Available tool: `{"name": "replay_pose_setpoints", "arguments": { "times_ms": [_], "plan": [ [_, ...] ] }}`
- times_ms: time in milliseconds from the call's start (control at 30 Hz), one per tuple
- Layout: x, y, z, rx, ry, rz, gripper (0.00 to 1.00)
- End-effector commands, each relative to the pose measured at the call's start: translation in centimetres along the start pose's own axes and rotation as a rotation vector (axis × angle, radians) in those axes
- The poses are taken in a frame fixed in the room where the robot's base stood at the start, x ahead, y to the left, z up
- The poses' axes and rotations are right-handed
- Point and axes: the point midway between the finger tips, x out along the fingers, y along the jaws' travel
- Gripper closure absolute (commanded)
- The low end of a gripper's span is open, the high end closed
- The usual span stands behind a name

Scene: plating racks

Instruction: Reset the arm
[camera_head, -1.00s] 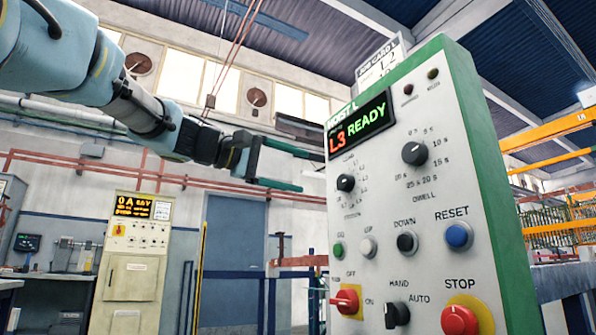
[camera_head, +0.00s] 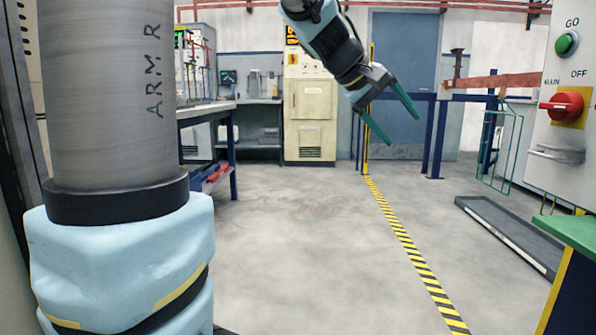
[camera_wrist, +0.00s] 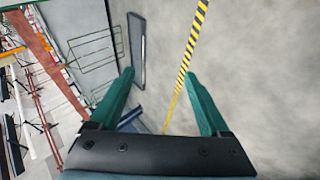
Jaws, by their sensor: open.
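My gripper (camera_head: 392,121) hangs from my arm in the upper middle of the head view, pointing down and to the right. Its two green fingers are spread apart with nothing between them. In the wrist view the fingers (camera_wrist: 160,103) are also apart, over bare floor. The control panel (camera_head: 570,105) stands at the right edge of the head view, apart from my gripper.
A yellow-black floor stripe (camera_head: 402,235) runs across open concrete. A dark low strip (camera_head: 510,235) lies on the floor at right. A green wire rack (camera_head: 498,145) hangs near the panel; it also shows in the wrist view (camera_wrist: 95,48). A cream cabinet (camera_head: 310,110) and a workbench (camera_head: 210,110) stand behind.

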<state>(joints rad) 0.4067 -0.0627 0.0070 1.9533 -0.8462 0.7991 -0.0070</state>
Motion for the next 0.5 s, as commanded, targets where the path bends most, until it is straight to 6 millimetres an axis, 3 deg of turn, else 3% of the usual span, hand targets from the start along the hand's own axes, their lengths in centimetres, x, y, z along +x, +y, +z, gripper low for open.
{"name": "replay_pose_setpoints", "arguments": {
  "times_ms": [33, 100, 300, 500],
  "plan": [
    [0.7, -3.8, -0.1, -0.006, 0.006, -0.076, 0.20],
    [1.2, -8.9, 0.2, 0.002, 0.012, -0.183, 0.20],
    [1.1, -22.6, 2.7, 0.056, -0.016, -0.464, 0.20],
    [-0.4, -32.0, 6.6, 0.130, -0.088, -0.649, 0.20]
  ]
}}
